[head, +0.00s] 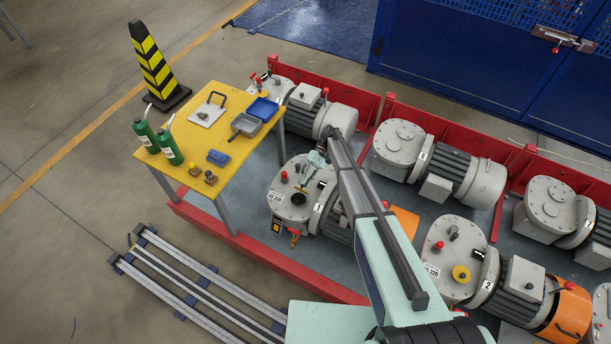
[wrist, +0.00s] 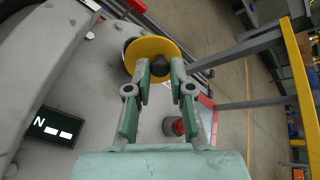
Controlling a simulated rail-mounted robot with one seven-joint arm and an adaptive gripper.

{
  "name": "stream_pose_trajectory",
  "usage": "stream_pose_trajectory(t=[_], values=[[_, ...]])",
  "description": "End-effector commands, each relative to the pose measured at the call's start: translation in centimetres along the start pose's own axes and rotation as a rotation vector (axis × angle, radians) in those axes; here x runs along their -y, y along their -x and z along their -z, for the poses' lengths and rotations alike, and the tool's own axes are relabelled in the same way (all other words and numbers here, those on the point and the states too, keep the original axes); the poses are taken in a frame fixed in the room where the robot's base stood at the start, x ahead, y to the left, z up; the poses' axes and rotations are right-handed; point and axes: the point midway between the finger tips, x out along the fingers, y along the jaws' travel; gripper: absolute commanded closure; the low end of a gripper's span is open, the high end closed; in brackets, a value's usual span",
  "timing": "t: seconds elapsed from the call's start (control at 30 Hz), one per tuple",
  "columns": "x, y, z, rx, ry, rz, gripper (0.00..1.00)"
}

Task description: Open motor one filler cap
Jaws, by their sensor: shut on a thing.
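Motor one (head: 292,200), a grey motor with a "1" label, stands by the yellow table. A round black opening (head: 299,199) shows on its top in the head view. My gripper (head: 314,163) is over the motor's upper end. In the wrist view my gripper (wrist: 163,72) is shut on the dark knob of a yellow filler cap (wrist: 148,48). The cap's disc lies just beyond the fingertips and appears clear of the motor top.
A red knob (wrist: 178,126) on the motor is close to my fingers. The yellow table (head: 225,108) at left bears green oil cans (head: 168,147), trays and small parts. Motor two (head: 442,245) has a yellow cap (head: 461,273). Red frame rails (head: 440,125) run behind the motors.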

Motion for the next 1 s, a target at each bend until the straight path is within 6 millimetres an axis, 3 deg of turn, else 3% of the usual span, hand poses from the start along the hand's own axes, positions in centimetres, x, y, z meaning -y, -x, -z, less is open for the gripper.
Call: stream_pose_trajectory(t=[0.47,0.5,0.53,0.57,1.0], values=[[-0.07,-0.07,0.02,0.006,0.001,0.006,1.00],[-0.07,-0.07,0.02,0.006,0.001,0.006,0.68],[-0.07,-0.07,0.02,0.006,0.001,0.006,0.57],[-0.07,-0.08,0.02,0.006,0.001,0.006,0.53],[-0.10,-0.13,0.13,-0.004,0.001,-0.001,0.53]])
